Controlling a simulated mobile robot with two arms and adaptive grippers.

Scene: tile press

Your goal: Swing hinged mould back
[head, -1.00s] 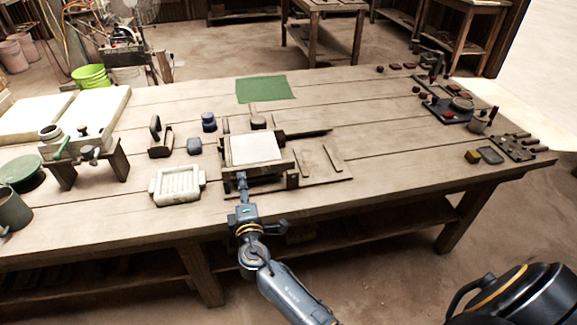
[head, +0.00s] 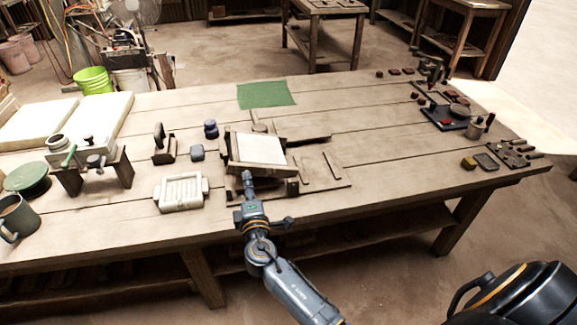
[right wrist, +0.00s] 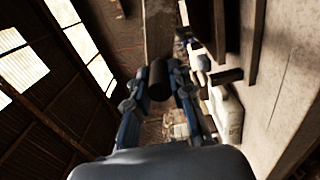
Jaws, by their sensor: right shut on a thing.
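The hinged mould (head: 232,158) is a wooden frame around a white slab (head: 260,148). It sits on a wooden base board (head: 318,185) near the table's front edge, tilted, with its near left side raised off the board. My right gripper (head: 248,178) is at the mould's front side. In the right wrist view, its two fingers (right wrist: 158,88) are closed around a dark round handle (right wrist: 158,80). The hinge itself is hard to make out. My left gripper is not in view.
A green cloth (head: 265,94) lies at the back.

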